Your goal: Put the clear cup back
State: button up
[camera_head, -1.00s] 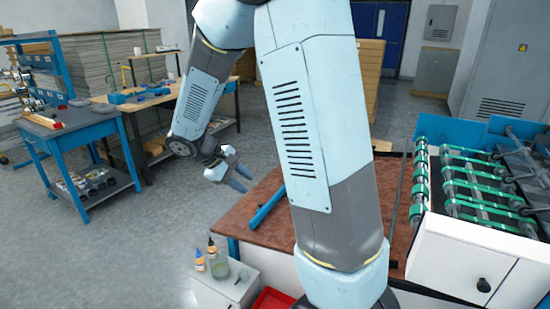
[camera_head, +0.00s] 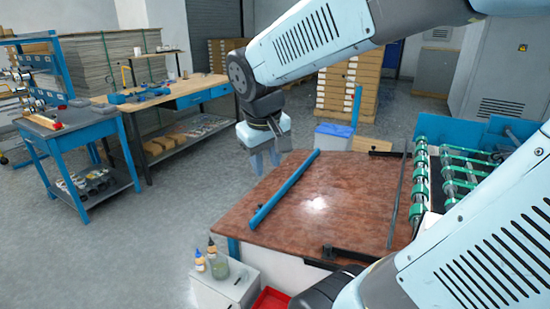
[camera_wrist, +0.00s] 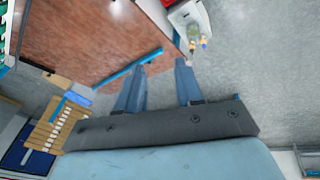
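I cannot make out a clear cup for certain in either view. Small pale items stand on the far workbench, one on its raised shelf (camera_head: 137,51) and one on its top (camera_head: 171,77), too small to tell what they are. My gripper (camera_head: 265,163) hangs fingers down beside the far left edge of the brown-topped table (camera_head: 335,200). In the wrist view, my gripper (camera_wrist: 159,66) has its two blue fingers apart with nothing between them. The floor and the table edge show beyond them.
A blue bar (camera_head: 284,190) runs along the brown table's left edge. Bottles (camera_head: 218,268) stand on a white cabinet (camera_head: 225,288) in front. A roller machine (camera_head: 455,175) is at right, a blue cart (camera_head: 70,140) at left. Open floor lies between.

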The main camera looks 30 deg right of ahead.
jog(key=s+r+m+t+y, duration=0.1)
jog(key=s+r+t, duration=0.1)
jog(key=s, duration=0.4)
jog(key=shift+a+r+t+y, duration=0.4)
jog(key=shift+a+r, duration=0.05)
jog(key=shift+r, duration=0.25)
dwell(0.6)
